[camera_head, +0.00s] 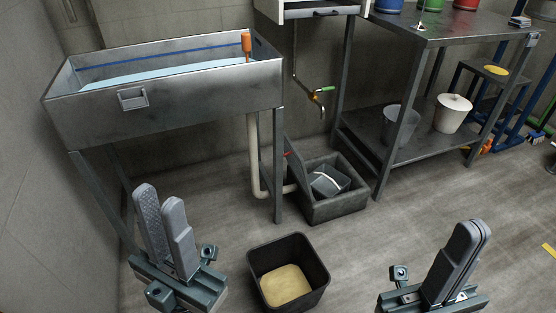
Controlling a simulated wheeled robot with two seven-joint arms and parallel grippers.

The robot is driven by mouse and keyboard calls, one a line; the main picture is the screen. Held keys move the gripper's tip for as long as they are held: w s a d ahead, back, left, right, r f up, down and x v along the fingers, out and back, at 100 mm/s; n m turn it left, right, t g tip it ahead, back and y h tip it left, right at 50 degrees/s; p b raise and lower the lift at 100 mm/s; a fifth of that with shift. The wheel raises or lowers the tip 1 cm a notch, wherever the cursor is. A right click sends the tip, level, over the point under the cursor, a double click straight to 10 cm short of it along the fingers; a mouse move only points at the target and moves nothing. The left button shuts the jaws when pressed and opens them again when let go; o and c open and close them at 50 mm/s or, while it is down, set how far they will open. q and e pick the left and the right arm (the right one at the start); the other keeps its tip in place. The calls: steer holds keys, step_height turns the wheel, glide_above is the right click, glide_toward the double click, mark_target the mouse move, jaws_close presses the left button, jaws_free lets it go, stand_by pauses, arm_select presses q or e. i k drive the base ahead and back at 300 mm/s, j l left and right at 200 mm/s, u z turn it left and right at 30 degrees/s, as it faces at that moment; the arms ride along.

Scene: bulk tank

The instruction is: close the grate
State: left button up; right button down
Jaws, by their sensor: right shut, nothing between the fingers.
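A dark panel that looks like the grate (290,165) stands raised along the left side of a grey floor basin (337,208), partly behind the tank's leg. A small red part shows near its top. The basin is uncovered, and a dark grey container (328,180) sits inside it. My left gripper (160,197) is at the lower left, open and empty, with its fingers pointing up. My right gripper (474,227) is at the lower right, shut and empty. Both grippers are apart from the grate and the basin.
A metal tank (180,105) on legs stands at the left, with a pale pipe (253,155) beneath it. A black bin (288,245) stands on the floor between my grippers. A tap (318,95) hangs above the basin. A metal shelf (400,150) stands at right.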

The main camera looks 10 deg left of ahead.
mark_target(294, 158)
steer(key=j, duration=0.5)
steer(key=i+l+z, duration=0.2)
steer(key=l+z, duration=0.15)
steer(key=i+l+z, duration=0.35)
steer(key=k+l, duration=0.1)
